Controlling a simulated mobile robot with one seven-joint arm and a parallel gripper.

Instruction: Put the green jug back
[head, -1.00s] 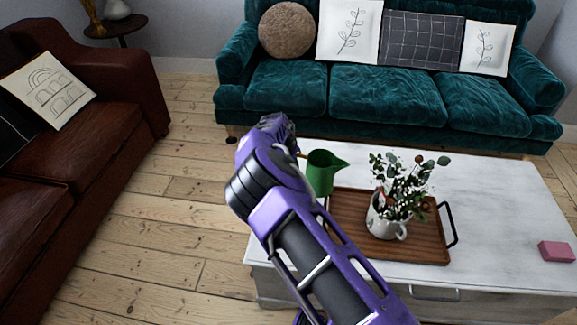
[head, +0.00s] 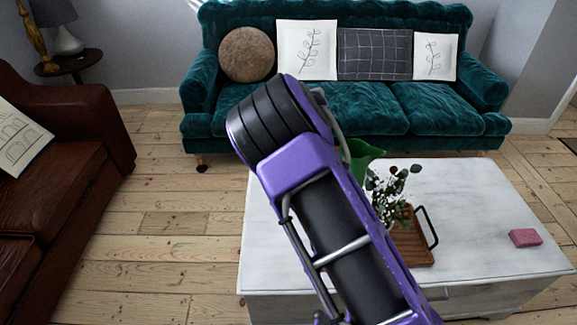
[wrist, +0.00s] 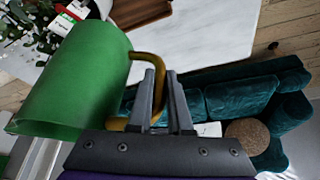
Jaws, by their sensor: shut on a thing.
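The green jug (wrist: 75,85) has a brass-coloured handle (wrist: 132,75). My gripper (wrist: 160,85) is shut on this handle in the wrist view, with the jug's body to the left of the fingers. In the head view the jug (head: 362,158) shows only in part behind my arm, at the far left part of the white coffee table (head: 470,205). It looks held above the table. My gripper is hidden behind my arm in the head view.
A wooden tray (head: 412,248) with a leafy plant (head: 388,200) is on the table, partly behind my arm. A pink block (head: 524,237) lies at the right. A teal sofa (head: 350,105) stands behind, a brown sofa (head: 70,190) at left. Floor between them is clear.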

